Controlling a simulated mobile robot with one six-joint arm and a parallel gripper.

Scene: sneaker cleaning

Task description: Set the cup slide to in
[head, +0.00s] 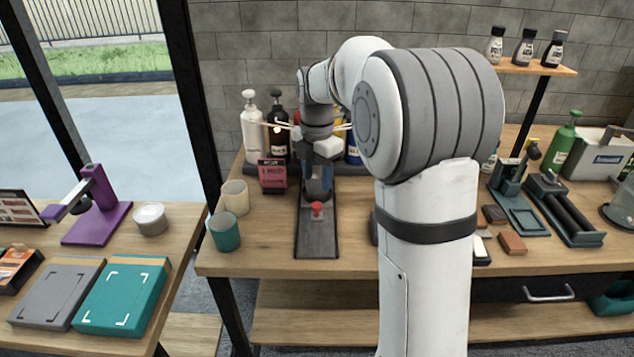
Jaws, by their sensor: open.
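The cup slide (316,240) is a dark flat track on the wooden table, running from the back toward the front edge. A red knob (317,209) stands near the middle of the track. A bluish cup-like part (318,188) sits behind the knob, partly hidden by my gripper. My gripper (319,163) is open and points down above the back of the slide, behind the red knob. I see no contact with the knob. The fingertips are small and partly hidden, so their exact height is unclear.
Bottles, one white (252,130), stand behind the gripper. A pink-black sign (272,176) stands left of the slide. A cream cup (236,197) and a teal cup (224,231) are left. Brushes and green fixtures (515,210) are right. The table in front of the track is narrow.

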